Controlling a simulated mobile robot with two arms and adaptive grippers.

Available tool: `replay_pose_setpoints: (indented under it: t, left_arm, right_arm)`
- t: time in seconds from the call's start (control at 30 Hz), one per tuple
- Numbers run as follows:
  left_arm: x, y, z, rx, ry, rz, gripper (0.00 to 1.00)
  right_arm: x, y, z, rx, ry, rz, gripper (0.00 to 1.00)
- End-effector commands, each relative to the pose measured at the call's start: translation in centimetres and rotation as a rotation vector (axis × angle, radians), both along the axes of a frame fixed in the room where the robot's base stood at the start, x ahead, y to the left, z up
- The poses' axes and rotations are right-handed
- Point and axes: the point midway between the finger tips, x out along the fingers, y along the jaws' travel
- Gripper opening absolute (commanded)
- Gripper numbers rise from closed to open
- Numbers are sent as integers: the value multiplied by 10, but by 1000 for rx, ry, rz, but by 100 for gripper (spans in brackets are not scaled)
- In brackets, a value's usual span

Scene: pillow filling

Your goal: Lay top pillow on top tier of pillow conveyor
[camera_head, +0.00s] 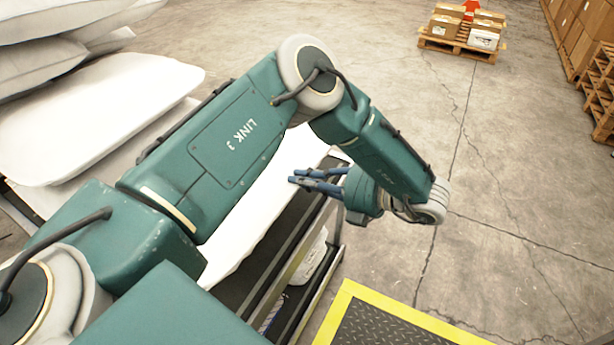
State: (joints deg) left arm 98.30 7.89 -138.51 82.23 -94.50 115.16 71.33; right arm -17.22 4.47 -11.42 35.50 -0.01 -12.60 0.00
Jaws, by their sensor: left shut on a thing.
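My left gripper (294,177), with blue fingers, is at the right edge of a white pillow (255,210) and shut on it. This pillow lies flat along the dark top of the pillow conveyor (270,262), partly over it. My arm hides much of the pillow's left side, so I cannot tell how fully it rests on the top tier. A stack of white and grey pillows (110,100) is at the upper left. My right gripper is not in view.
A white item (310,262) sits in the conveyor's lower tier. A dark ribbed platform with a yellow border (345,300) is at the bottom right. A pallet of boxes (455,45) stands far back, and more boxes and pallets line the right edge. The concrete floor between is clear.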

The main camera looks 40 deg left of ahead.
Motion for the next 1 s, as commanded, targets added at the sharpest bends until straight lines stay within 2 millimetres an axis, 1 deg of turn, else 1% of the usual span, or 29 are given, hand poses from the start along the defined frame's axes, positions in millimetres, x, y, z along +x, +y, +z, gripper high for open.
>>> replay_pose_setpoints:
  t: [0.03,0.3,0.57,0.63,0.7,0.83,1.0]
  left_arm:
    - [0,2,-11,21,0,1,0]
    - [-1,11,-48,87,7,2,0]
    - [-2,18,-79,142,13,1,0]
    - [-2,19,-77,154,16,3,0]
    - [-2,21,-85,168,18,3,0]
    - [-4,24,-99,195,21,2,0]
    - [-3,28,-123,230,24,3,0]
  right_arm:
    - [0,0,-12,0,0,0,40]
    - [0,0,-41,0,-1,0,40]
    - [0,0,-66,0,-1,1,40]
    - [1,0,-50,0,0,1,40]
    - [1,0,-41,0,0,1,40]
    - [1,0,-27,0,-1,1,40]
    - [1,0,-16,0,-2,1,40]
